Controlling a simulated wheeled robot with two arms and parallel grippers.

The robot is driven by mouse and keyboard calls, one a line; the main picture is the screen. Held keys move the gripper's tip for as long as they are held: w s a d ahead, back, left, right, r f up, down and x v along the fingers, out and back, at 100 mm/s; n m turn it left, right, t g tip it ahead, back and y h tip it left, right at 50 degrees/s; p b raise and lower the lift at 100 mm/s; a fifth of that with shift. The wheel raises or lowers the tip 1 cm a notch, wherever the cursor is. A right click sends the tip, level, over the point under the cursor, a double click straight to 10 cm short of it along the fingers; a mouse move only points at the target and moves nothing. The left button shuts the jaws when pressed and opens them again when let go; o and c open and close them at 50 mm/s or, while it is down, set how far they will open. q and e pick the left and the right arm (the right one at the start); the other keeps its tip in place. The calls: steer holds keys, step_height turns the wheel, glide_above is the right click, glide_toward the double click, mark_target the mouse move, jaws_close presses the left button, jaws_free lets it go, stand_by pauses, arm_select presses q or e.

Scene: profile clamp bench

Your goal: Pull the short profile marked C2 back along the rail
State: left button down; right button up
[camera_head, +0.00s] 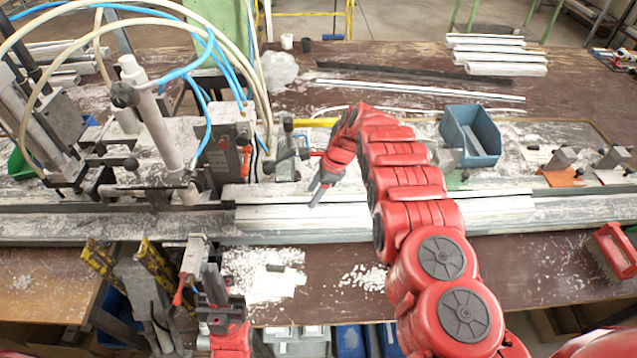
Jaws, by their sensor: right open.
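White profiles (430,208) lie lengthwise along the rail (560,222) at the middle of the bench. I cannot make out a C2 mark on any of them, so I cannot tell which is the short one. My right gripper (319,192) is open above the left part of these profiles, its fingers pointing down and left. Whether it touches a profile is unclear. My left gripper (213,284) is low at the front edge of the bench, apart from the profiles, and its finger gap is not clear.
A clamping machine (150,110) with hoses stands over the rail at left. A blue bin (483,140) and small clamps (562,158) sit behind the rail at right. A brush (612,250) lies at the right front. White chips (262,270) litter the front bench.

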steer(key=shift+a+f, duration=0.15)
steer(key=shift+f, duration=0.1)
steer(key=shift+c, duration=0.3)
jaws_close()
stand_by(1.0)
steer(key=shift+s+r+p, duration=0.1)
steer(key=shift+s+p, duration=0.55)
steer(key=shift+p, duration=0.45)
steer(key=shift+s, duration=0.2)
